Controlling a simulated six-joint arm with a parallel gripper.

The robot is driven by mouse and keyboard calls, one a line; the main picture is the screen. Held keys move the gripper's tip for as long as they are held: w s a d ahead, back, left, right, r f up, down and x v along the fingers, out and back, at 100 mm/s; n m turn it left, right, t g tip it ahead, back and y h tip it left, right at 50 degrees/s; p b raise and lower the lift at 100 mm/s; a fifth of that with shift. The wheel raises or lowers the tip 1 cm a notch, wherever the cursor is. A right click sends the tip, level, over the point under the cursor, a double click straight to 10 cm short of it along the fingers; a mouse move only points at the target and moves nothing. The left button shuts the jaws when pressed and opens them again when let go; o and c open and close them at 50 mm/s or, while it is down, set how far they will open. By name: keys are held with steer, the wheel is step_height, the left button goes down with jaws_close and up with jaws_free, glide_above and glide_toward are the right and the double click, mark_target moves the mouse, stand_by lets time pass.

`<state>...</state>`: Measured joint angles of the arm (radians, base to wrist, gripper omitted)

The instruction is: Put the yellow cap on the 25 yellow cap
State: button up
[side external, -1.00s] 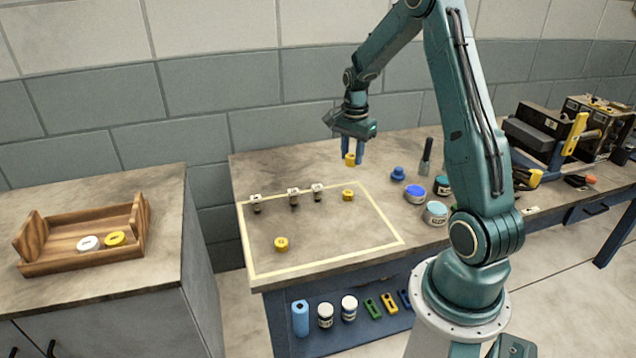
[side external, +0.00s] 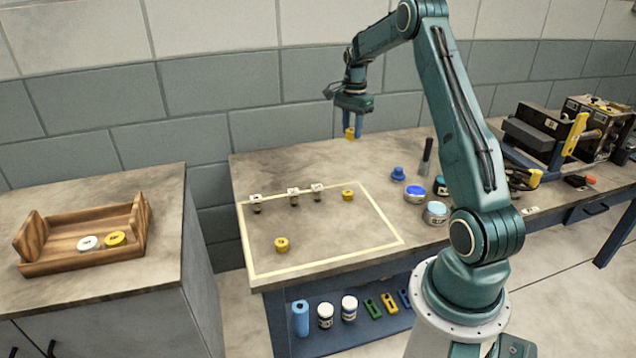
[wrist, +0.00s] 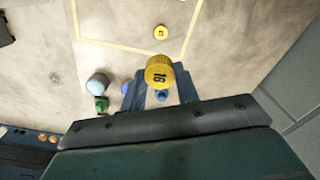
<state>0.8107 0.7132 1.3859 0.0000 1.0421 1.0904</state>
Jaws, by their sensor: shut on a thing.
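My gripper (side external: 349,130) is shut on a yellow cap (side external: 349,134) and holds it high above the back of the workbench. In the wrist view the held yellow cap (wrist: 159,71) is between my fingers, with a dark number on its face that reads like 16 or 91. Two more yellow caps stand inside the taped outline: one near the front left (side external: 281,244) and one at the back right (side external: 348,195). One of these shows small in the wrist view (wrist: 161,32). I cannot read their numbers, so I cannot tell which is the 25 cap.
Several small white-tagged pieces (side external: 293,195) stand along the outline's back. Blue jars (side external: 415,193) and a blue knob-shaped piece (side external: 398,173) stand to its right. The outline's middle is clear.

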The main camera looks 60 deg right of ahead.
mark_target(348, 192)
steer(key=shift+d, duration=0.2)
steer(key=shift+f, duration=0.1)
step_height(348, 192, down, 20)
steer(key=shift+r, duration=0.15)
stand_by(0.9)
steer(key=o, duration=0.9)
step_height(348, 192, up, 12)
steer(key=shift+r, duration=0.1)
stand_by(0.4)
